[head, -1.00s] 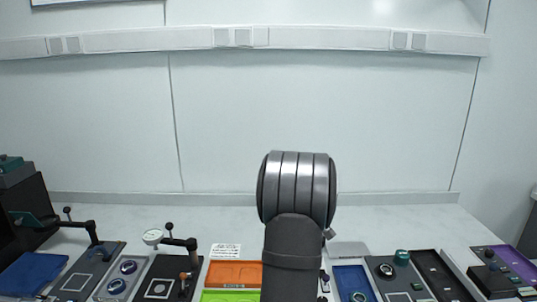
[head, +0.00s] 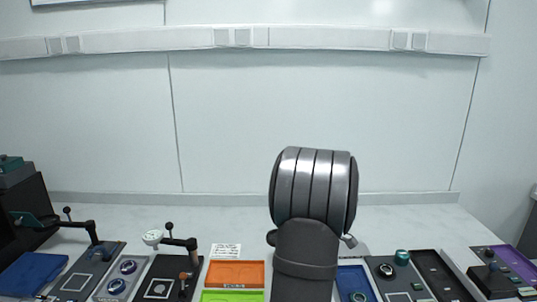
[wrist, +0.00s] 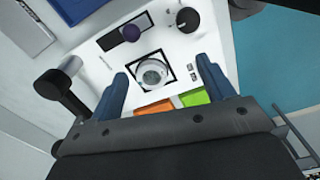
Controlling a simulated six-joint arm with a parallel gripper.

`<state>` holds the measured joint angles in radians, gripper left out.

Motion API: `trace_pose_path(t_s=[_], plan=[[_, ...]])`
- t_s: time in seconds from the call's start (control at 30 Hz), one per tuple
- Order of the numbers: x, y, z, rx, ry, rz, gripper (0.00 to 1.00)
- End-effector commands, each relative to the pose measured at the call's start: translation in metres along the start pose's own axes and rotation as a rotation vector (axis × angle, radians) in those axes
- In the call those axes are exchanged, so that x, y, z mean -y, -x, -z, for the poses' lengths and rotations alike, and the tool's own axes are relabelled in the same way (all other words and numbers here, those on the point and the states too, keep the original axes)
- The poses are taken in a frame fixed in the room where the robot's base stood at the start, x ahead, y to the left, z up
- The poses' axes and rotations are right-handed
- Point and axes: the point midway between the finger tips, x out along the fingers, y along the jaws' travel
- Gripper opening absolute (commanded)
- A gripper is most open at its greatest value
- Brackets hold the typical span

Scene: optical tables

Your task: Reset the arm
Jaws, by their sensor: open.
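My gripper (wrist: 162,66) shows in the wrist view as two blue fingers set wide apart, with nothing between them. Below and beyond the fingers, a round pale part (wrist: 152,72) sits inside a black square outline on a white surface. In the head view my arm rises in the middle, and my gripper is not visible there.
In the head view, an orange tray (head: 236,273) and a green tray (head: 232,296) lie left of my arm. A blue tray (head: 354,278) lies right of it. Dial stand (head: 153,237) and a dark box (head: 28,215) stand left. The table's back strip is clear.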

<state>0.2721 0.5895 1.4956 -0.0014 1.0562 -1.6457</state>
Motion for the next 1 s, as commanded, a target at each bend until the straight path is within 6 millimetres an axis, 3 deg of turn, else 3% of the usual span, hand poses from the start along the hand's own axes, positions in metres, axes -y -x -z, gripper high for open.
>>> trace_pose_path(t_s=[0.3, 0.6, 1.0], plan=[[0.024, 0.030, -0.050, 0.000, -0.001, 0.000, 0.75], [-0.001, 0.017, -0.105, -0.001, 0.052, 0.001, 0.75], [-0.020, -0.001, -0.181, -0.001, 0.120, 0.001, 0.75]])
